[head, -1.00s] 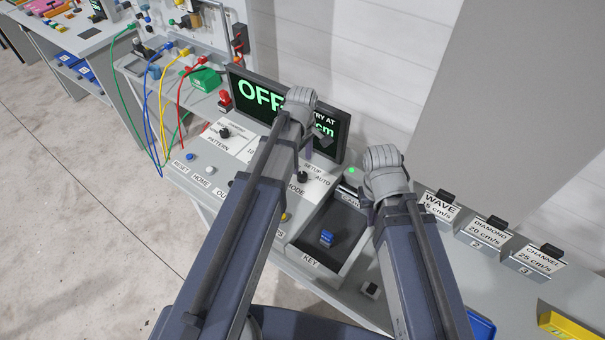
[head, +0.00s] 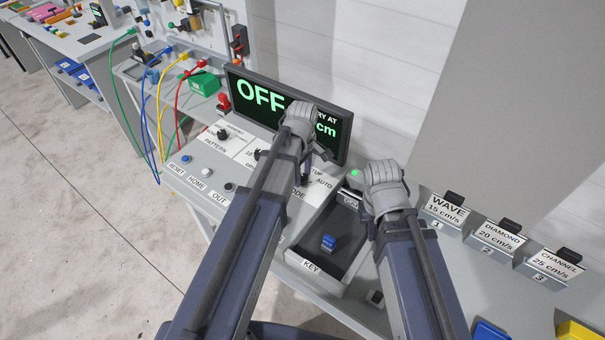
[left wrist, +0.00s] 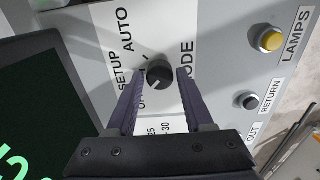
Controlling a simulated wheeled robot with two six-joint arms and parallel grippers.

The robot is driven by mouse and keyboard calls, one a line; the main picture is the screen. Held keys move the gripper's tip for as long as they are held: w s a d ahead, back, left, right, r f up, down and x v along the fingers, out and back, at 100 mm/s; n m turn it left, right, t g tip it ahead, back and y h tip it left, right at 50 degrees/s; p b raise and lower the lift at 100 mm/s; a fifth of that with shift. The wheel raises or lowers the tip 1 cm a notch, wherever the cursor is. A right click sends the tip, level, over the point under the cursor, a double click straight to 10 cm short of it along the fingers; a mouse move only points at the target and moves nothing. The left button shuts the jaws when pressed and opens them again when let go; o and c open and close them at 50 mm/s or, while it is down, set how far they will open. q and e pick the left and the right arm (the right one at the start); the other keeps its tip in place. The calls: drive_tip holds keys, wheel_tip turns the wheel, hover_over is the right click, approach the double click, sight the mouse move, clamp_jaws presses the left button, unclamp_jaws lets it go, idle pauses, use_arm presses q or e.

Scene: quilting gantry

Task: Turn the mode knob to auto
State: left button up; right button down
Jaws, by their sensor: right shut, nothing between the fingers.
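The mode knob (left wrist: 159,74) is a small black round knob on a white panel marked SETUP, AUTO, MODE and a partly covered label. Its pointer direction is not clear. The knob is hidden behind my left arm in the head view. My left gripper (left wrist: 161,80) is open, with one finger on each side of the knob; I cannot tell if they touch it. In the head view my left gripper (head: 312,165) is over the MODE panel. My right gripper (head: 366,222) is shut and empty, above the right edge of the key tray. The display (head: 262,95) reads OFF.
The key tray (head: 303,265) holds a blue block (head: 328,243). Buttons labelled RESET, HOME and OUT line the console's left front. Labelled WAVE, DIAMOND and CHANNEL blocks (head: 443,212) stand at the right. Coloured cables (head: 160,110) hang at the back left.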

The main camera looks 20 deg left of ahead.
use_arm(q)
clamp_jaws()
drive_tip(key=shift+m, duration=0.4)
drive_tip(key=m, duration=0.8)
drive_tip(key=shift+m, duration=0.3)
drive_tip(key=m, duration=0.4)
drive_tip(key=shift+m, duration=2.2)
